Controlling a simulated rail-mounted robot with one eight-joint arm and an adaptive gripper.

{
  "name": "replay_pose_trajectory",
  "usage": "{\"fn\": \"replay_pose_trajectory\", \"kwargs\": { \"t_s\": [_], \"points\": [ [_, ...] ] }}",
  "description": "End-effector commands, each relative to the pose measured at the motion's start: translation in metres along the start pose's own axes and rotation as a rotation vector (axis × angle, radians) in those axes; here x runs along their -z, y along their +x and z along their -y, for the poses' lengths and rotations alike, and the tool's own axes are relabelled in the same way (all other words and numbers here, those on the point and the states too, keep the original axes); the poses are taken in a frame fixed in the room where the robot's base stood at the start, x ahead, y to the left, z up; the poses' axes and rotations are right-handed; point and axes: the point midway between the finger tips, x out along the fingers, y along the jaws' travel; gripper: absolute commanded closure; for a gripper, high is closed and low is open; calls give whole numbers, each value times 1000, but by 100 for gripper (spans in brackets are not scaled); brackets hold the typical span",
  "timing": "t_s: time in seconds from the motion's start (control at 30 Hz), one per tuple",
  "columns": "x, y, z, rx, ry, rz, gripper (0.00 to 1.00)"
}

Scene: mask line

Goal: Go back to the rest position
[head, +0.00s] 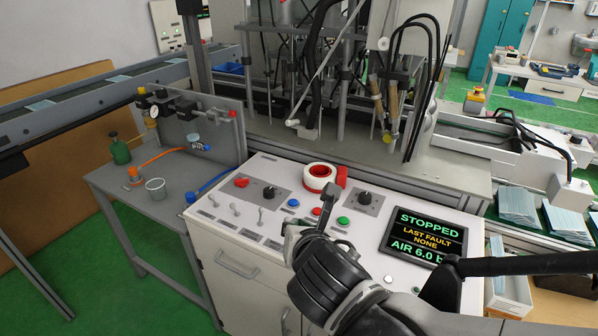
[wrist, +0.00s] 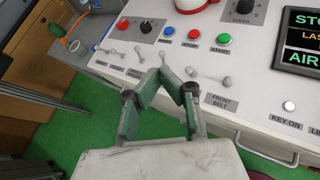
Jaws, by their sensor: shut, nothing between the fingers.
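My gripper (wrist: 168,76) has its two green-sided fingers brought together at the tips, with nothing between them. In the wrist view it is in front of the control panel (wrist: 260,85), its tips over the row of toggle levers. Whether the tips touch a lever cannot be told. In the head view my arm comes in from the lower right and covers part of the panel's front edge.
A red and white ring-shaped item (head: 319,177) sits at the panel's back. Left stands a grey side table (head: 178,205) with a green bottle (head: 119,149), a cup (head: 156,188) and hoses. Machinery with rods and cables rises behind the panel. Green floor shows at lower left.

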Motion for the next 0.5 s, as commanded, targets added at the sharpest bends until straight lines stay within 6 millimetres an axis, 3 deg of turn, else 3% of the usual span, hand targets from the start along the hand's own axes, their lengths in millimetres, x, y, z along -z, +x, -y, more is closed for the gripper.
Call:
{"fn": "replay_pose_trajectory", "kwargs": {
  "t_s": [0.13, 0.23, 0.5],
  "points": [
    [-2, -1, 6, 12, 61, -7, 100],
    [-5, -3, 23, 46, 220, -24, 100],
    [-14, -22, 87, 201, 970, -53, 100]
  ]
}}
